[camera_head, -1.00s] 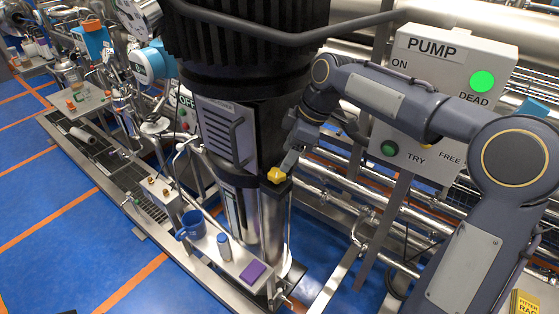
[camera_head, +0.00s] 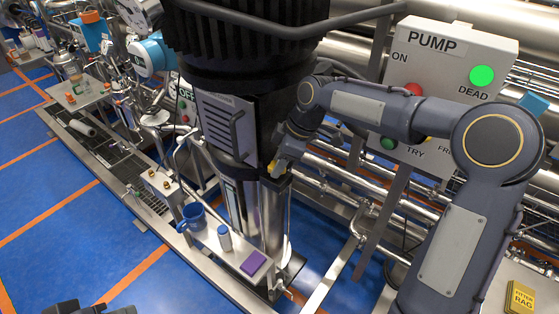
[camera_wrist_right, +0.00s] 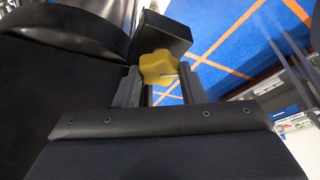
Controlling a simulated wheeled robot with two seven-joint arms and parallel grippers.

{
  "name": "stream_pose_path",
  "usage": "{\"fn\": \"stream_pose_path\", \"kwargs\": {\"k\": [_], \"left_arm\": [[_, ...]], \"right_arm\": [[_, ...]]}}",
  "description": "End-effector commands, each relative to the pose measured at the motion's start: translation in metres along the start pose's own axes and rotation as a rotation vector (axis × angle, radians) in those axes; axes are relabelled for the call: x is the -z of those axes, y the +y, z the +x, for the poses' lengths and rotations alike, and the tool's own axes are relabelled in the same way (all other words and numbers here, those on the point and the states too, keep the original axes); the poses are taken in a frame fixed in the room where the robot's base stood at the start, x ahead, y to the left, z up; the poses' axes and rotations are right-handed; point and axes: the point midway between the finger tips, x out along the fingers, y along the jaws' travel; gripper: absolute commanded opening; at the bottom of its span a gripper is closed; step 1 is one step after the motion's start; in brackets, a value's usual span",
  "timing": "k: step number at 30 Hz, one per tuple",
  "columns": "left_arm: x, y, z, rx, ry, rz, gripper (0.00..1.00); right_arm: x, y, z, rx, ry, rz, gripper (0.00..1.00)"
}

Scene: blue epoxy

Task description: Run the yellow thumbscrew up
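The yellow thumbscrew (camera_head: 272,167) sits on the dark clamp at the top of the slim steel column, in front of the big black motor housing. My right gripper (camera_head: 279,164) reaches it from the right and hides part of it in the head view. In the right wrist view the lobed yellow head (camera_wrist_right: 159,66) lies between the two finger ends, one on each side. Whether the fingers press on it cannot be told. A dark part of mine, seemingly of the left arm (camera_head: 92,308), just shows at the bottom left edge; its fingers cannot be made out.
The pump panel (camera_head: 450,60) stands behind my right arm. A shelf below the thumbscrew holds a blue mug (camera_head: 191,221), a small bottle (camera_head: 225,238) and a purple block (camera_head: 254,263). Steel pipes (camera_head: 340,180) run to the right. Blue floor is clear at the lower left.

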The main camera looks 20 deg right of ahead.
Motion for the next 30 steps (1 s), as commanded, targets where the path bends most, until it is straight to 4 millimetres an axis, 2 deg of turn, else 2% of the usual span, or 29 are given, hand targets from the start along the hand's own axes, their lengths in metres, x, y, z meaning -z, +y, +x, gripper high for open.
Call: {"fn": "stream_pose_path", "kwargs": {"k": [2, 11, 30], "left_arm": [[0.0, 0.0, 0.0, 0.0, 0.0, 0.0, 0.36], [-0.002, -0.002, 0.004, 0.0, 0.0, 0.0, 0.36], [-0.014, -0.012, 0.027, 0.0, 0.0, 0.0, 0.36]], "right_arm": [[0.0, 0.0, 0.0, -0.001, 0.0, 0.0, 0.14], [0.0, 0.0, 0.0, -0.019, 0.0, 0.039, 0.14], [0.001, -0.003, 0.001, -0.175, 0.003, 0.412, 0.14]]}}
